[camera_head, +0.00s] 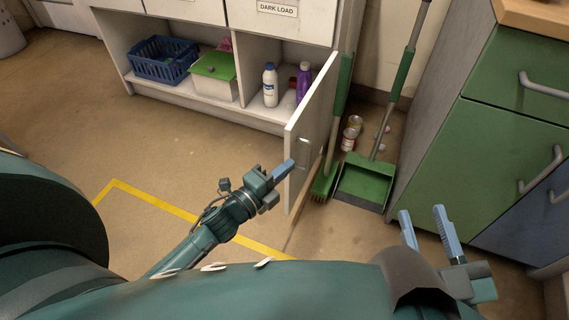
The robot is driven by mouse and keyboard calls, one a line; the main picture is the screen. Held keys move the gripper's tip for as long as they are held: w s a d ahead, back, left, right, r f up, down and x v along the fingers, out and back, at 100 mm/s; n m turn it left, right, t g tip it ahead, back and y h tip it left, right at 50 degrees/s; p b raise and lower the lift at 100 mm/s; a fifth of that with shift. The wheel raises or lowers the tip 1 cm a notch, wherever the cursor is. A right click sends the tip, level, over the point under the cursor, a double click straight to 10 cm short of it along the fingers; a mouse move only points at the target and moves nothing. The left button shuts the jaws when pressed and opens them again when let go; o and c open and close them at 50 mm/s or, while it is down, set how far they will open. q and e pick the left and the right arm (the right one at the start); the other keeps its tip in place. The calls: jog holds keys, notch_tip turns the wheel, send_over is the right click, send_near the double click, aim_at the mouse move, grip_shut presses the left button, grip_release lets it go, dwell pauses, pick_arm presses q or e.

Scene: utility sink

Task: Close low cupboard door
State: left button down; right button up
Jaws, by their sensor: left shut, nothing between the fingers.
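The low cupboard door (312,125) is white and stands swung open, sticking out from the right side of the low white cupboard (180,93). My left gripper (284,170) is shut and empty, its blue fingertips at the near lower part of the door's left face. I cannot tell whether they touch it. My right gripper (424,229) is open and empty at the lower right, apart from the door, in front of the green drawers.
In the cupboard are a blue basket (163,66), a green-lidded box (214,80), a white bottle (270,88) and a purple bottle (303,84). A green broom (327,178), a dustpan (366,184) and cans (350,137) stand right of the door. Green drawers (505,130) flank the right.

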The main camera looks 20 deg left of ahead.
aim_at(289, 147)
pick_arm(q)
jog(key=shift+w+a+b, duration=0.2)
jog(key=shift+w+b, duration=0.25)
jog(key=shift+w, duration=0.75)
jog(key=shift+w+a+b, duration=0.2)
jog(key=shift+w+b, duration=0.25)
jog(key=shift+w, duration=0.75)
jog(key=shift+w+a+b, duration=0.2)
jog(key=shift+w+b, duration=0.25)
jog(key=shift+w, duration=0.75)
jog(key=shift+a, duration=0.15)
